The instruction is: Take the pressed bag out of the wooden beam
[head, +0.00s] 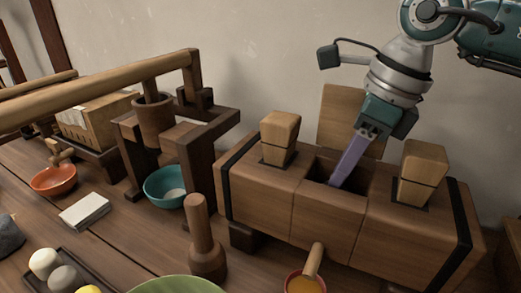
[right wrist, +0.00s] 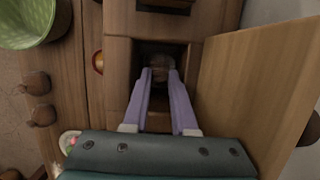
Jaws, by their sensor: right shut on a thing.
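The wooden beam (head: 325,215) is a heavy brown block with dark bands at its ends and a square opening in its top. My right gripper (head: 335,184) reaches down into this opening, its lilac fingers tilted in the head view. In the right wrist view the fingers (right wrist: 160,77) are shut on a dim brownish bag (right wrist: 160,66) inside the opening. The bag is hidden by the beam's walls in the head view. My left gripper is not in view.
Two wooden wedges (head: 280,138) (head: 424,170) stand in the beam's top on either side of the opening. A wooden board (head: 340,100) stands upright behind. A bowl (head: 306,284) sits under the front spout, and a mallet (head: 204,245) stands left of the beam.

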